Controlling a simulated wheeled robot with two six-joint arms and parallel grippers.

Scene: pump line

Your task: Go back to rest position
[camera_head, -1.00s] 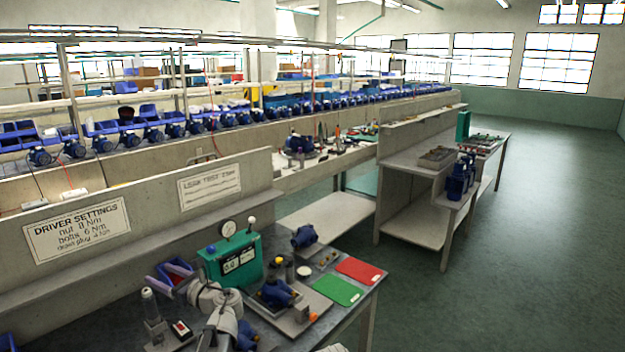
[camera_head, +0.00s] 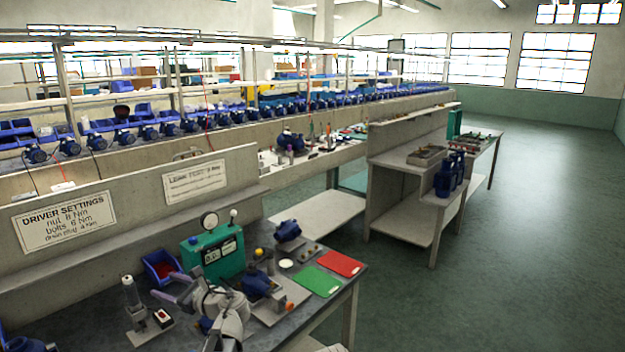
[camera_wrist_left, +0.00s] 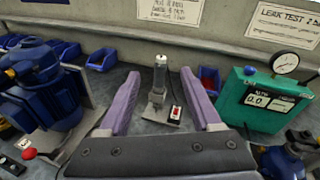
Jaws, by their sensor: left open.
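My left gripper (camera_head: 168,287) is at the near bench, left of the green leak tester (camera_head: 215,252). Its two purple fingers are spread apart, with nothing held between them. In the left wrist view the open gripper (camera_wrist_left: 160,85) faces a grey upright tool on a stand (camera_wrist_left: 159,80); the tool stands beyond the fingertips. The tool stand also shows in the head view (camera_head: 133,300). My right gripper is not in view.
A blue pump (camera_head: 257,284) sits on a fixture beside my left wrist. A large blue pump (camera_wrist_left: 38,85) is close on the left in the wrist view. Green (camera_head: 315,281) and red (camera_head: 340,263) mats lie at the bench's right edge. The floor at right is clear.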

